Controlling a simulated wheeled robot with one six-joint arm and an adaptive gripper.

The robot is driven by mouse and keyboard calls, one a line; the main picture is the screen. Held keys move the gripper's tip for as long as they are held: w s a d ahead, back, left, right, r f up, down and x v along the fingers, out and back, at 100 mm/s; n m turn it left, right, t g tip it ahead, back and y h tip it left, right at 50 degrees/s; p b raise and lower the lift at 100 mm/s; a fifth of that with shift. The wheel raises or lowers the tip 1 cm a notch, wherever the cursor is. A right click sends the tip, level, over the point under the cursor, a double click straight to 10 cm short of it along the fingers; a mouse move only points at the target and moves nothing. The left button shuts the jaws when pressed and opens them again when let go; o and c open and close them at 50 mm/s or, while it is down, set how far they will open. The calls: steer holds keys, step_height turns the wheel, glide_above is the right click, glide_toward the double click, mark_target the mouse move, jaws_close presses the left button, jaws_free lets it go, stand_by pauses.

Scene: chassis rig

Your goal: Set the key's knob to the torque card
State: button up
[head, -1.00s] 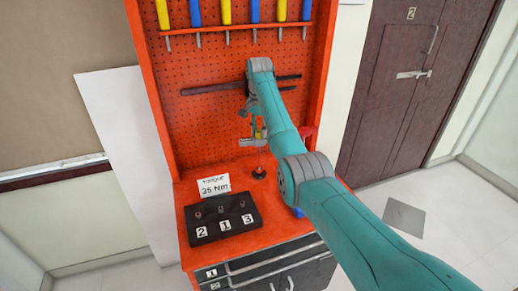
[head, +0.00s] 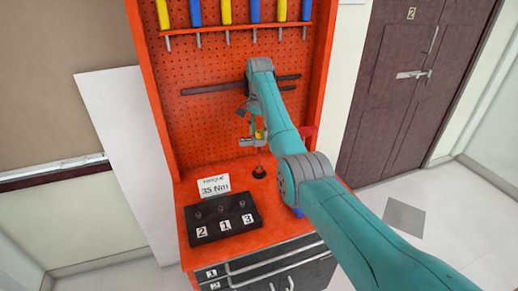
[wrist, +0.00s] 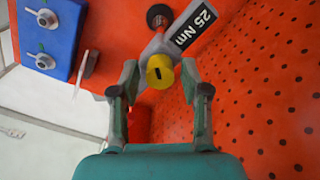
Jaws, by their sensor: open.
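The torque card (head: 214,186) stands on the orange bench and reads 35 Nm. The key (head: 259,160) stands upright on a dark round base (head: 259,173) in front of the pegboard. My gripper (wrist: 160,80) is open, with one finger on each side of the knob and small gaps showing. In the head view my gripper (head: 256,137) is small and partly hidden by my arm.
A black block (head: 222,218) numbered 2, 1, 3 sits on the bench in front of the card. A blue block (wrist: 48,38) with silver fittings shows in the wrist view. The orange pegboard (head: 215,120) rises close behind the key, with tools hanging high.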

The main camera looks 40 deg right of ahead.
steer(key=n, duration=1.1)
steer(key=c, duration=0.7)
